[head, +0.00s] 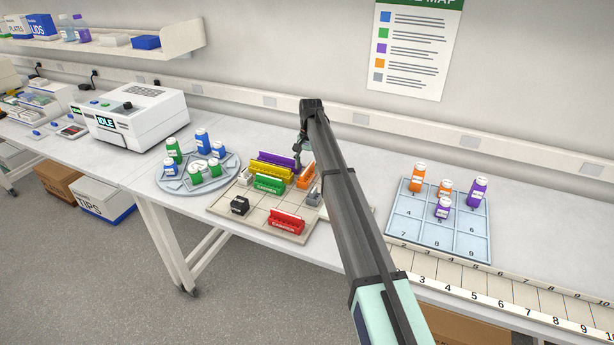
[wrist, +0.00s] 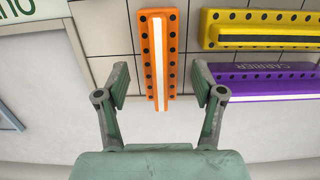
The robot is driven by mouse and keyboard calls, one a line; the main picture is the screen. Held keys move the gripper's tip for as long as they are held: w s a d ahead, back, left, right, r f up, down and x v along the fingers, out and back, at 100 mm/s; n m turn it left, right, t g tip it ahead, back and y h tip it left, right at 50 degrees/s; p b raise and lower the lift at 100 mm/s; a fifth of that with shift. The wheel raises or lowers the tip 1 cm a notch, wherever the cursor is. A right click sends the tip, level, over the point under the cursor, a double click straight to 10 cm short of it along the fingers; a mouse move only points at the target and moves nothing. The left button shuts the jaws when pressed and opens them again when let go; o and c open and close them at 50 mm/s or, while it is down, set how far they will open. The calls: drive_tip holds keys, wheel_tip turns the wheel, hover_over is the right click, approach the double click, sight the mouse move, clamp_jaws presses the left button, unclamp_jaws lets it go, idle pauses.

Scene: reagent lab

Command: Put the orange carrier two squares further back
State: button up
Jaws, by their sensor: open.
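The orange carrier (head: 305,177) stands at the right side of the tiled board (head: 225,204), on the bench. In the wrist view the orange carrier (wrist: 172,45) is a narrow upright block with black dots along both sides and a pale strip along its top. My gripper (wrist: 160,88) is open, with one finger to either side of the carrier's near end. A gap shows on both sides, and nothing is held. In the head view my gripper (head: 302,152) is small and partly hidden by my arm, just behind and above the orange carrier. Its exact height is unclear.
The purple carrier (head: 281,160) and yellow carrier (head: 272,171) lie close to the left of the orange one; the green carrier (head: 268,184) is in front of them. The red carrier (head: 286,222) and a black block (head: 239,205) stand nearer the front. A vial rack (head: 448,240) is at right.

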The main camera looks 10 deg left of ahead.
sight(308, 167)
drive_tip(key=r, duration=0.2)
drive_tip(key=r+b, duration=0.1)
drive_tip(key=r, duration=0.2)
drive_tip(key=w+r+b, duration=0.1)
drive_tip(key=r, duration=0.2)
drive_tip(key=shift+d+r, duration=0.15)
drive_tip(key=shift+r, duration=0.05)
